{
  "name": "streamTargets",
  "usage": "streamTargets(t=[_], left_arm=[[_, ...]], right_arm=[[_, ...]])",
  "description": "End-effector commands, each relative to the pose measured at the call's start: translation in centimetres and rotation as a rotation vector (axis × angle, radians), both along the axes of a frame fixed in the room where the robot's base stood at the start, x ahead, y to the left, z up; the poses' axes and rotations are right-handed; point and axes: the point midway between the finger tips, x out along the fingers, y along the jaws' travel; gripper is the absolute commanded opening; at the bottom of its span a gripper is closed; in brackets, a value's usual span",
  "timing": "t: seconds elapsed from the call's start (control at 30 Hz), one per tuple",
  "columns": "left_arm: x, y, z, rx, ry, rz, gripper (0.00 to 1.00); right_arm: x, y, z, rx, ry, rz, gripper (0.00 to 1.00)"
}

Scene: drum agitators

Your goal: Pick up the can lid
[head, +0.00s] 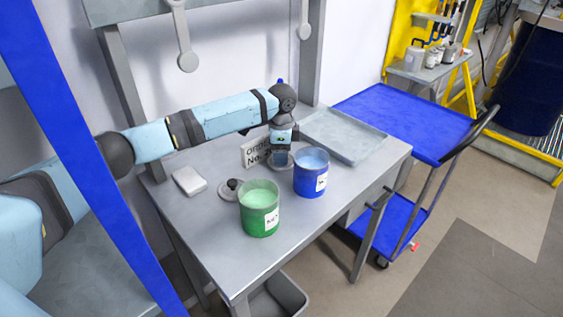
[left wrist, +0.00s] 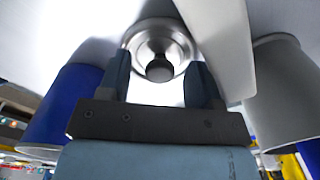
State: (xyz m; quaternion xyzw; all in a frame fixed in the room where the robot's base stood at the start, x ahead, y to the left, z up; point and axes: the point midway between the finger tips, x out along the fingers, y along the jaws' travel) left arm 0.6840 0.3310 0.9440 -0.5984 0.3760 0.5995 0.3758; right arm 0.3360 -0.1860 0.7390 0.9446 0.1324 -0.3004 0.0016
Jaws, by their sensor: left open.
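A round metal can lid (head: 273,165) lies on the grey table under my left gripper (head: 281,158), behind the blue can (head: 310,180). In the left wrist view the lid (left wrist: 160,35) has a dark knob in its middle. The open fingers of my left gripper (left wrist: 159,80) point at the lid, one on each side of the knob, and hold nothing. I cannot tell the exact gap to the knob. A second lid (head: 229,190) with a black knob lies left of the green can (head: 259,213). My right gripper is not in view.
An order sign (head: 256,151) stands close beside my left gripper. A shallow grey tray (head: 345,136) lies at the table's right, and a small pale box (head: 189,181) at its left. A blue cart (head: 410,115) stands to the right. The front of the table is clear.

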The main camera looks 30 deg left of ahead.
Motion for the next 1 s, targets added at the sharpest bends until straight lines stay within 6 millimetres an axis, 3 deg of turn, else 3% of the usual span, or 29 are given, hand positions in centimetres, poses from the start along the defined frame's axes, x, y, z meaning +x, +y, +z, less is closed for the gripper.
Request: streamTargets(t=[0.17,0.4,0.77,0.87,1.0], left_arm=[[0.0,0.0,0.0,0.0,-0.001,0.0,0.58],[0.0,0.0,0.0,0.0,-0.001,0.0,0.06],[0.1,0.0,0.6,-0.001,-0.003,0.0,0.05],[0.1,0.0,2.0,-0.001,-0.004,0.0,0.05],[0.1,0.0,5.3,-0.002,-0.005,-0.001,0.05]], right_arm=[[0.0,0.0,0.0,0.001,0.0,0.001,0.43],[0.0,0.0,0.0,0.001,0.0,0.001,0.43],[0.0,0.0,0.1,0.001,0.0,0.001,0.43],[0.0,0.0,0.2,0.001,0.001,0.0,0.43],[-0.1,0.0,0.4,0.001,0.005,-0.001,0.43]])
